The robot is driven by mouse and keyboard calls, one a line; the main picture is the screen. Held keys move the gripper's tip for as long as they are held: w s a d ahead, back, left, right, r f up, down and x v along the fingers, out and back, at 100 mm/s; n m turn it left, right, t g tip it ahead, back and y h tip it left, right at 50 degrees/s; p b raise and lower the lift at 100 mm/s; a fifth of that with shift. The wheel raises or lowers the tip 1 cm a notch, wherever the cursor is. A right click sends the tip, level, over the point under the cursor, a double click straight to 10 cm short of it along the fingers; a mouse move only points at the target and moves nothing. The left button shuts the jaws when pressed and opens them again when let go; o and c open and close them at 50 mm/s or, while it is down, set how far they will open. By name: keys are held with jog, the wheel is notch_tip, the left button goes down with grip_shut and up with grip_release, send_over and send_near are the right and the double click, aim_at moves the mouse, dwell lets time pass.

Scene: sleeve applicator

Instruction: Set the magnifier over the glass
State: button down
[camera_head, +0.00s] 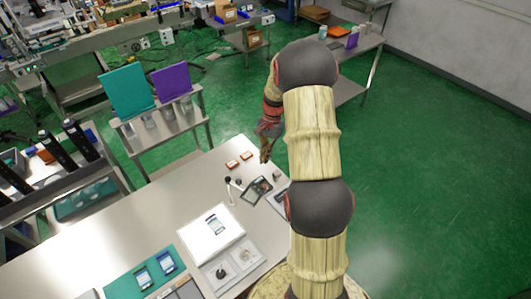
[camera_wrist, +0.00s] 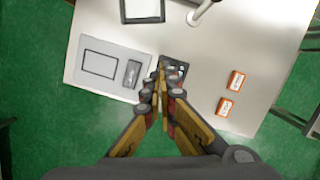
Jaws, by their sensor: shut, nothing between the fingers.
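My gripper (camera_head: 265,153) hangs above the far part of the metal worktable. In the wrist view my gripper (camera_wrist: 160,70) is shut with nothing between its fingertips. Its tips cover part of a small dark tray (camera_wrist: 178,66) with little items in it. A white stand with a slim arm and dark ends (camera_head: 230,190) stands nearby; I cannot tell whether it is the magnifier. A white light pad (camera_head: 200,238) carries a small phone-like plate (camera_head: 214,224), possibly the glass. A grey board (camera_wrist: 98,82) with a drawn rectangle holds a dark slim piece (camera_wrist: 133,73).
Two orange boxes (camera_head: 232,165) lie at the table's far side. A grey tray with round parts (camera_head: 222,270) and a teal mat with two phones (camera_head: 145,275) are nearer. A side stand (camera_head: 165,125) has teal and purple panels. My arm hides the table's right part.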

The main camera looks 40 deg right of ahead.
aim_at(249, 186)
jog(key=s+a+f+p, duration=0.1)
jog(key=a+f, duration=0.4)
jog(key=shift+s, duration=0.2)
jog(key=shift+s+a, duration=0.1)
jog(key=shift+s, duration=0.05)
dwell(0.3)
jog(key=shift+s+a+m, duration=0.2)
jog(key=shift+s+m, duration=0.05)
jog(key=shift+m, duration=0.15)
